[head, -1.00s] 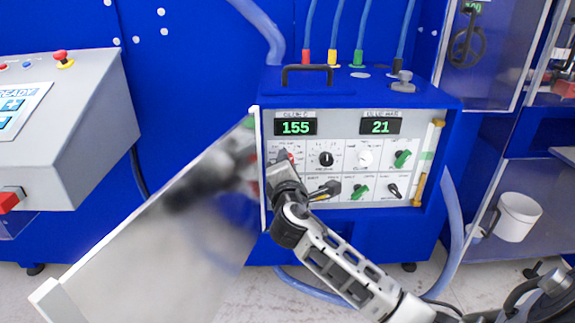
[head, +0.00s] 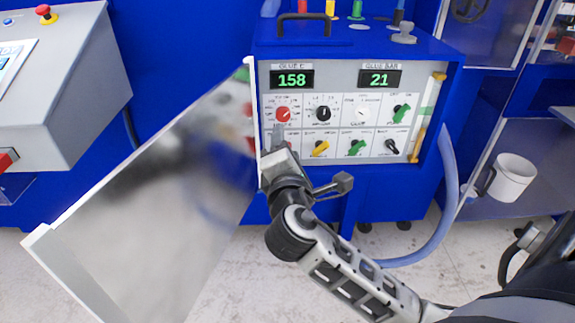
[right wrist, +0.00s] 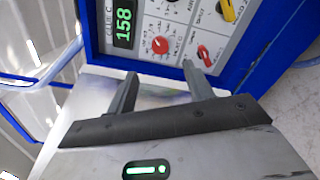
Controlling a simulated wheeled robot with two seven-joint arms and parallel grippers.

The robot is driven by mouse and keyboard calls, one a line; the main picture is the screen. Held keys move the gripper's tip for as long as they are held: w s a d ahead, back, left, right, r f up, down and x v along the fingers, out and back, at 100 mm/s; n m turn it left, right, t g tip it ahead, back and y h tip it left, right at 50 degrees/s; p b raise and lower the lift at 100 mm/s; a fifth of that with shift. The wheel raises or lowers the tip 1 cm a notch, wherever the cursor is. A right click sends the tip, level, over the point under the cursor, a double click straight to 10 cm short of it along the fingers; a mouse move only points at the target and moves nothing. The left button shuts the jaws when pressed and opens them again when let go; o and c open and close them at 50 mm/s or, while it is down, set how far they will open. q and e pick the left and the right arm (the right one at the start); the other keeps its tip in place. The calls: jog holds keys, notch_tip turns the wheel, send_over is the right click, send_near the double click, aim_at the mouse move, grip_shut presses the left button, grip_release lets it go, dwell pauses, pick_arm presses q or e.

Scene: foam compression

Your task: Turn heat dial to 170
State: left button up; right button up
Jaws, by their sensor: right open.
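The red dial (head: 283,113) is at the upper left of the control panel, under the green "GLUE C" display (head: 292,80), which reads 158. My right gripper (head: 278,138) is in front of and below the dial. In the right wrist view, my right gripper (right wrist: 159,72) is open and empty, with its fingers apart from the dial. My left gripper is not in view.
Close by are a second red knob (right wrist: 206,53), a black knob (head: 323,113) and a yellow knob (head: 320,149). A second display (head: 380,79) reads 21. An open panel door (head: 150,200) stands left of the gripper. A white bucket (head: 512,178) is at right.

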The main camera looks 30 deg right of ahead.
jog(key=shift+v, duration=2.35)
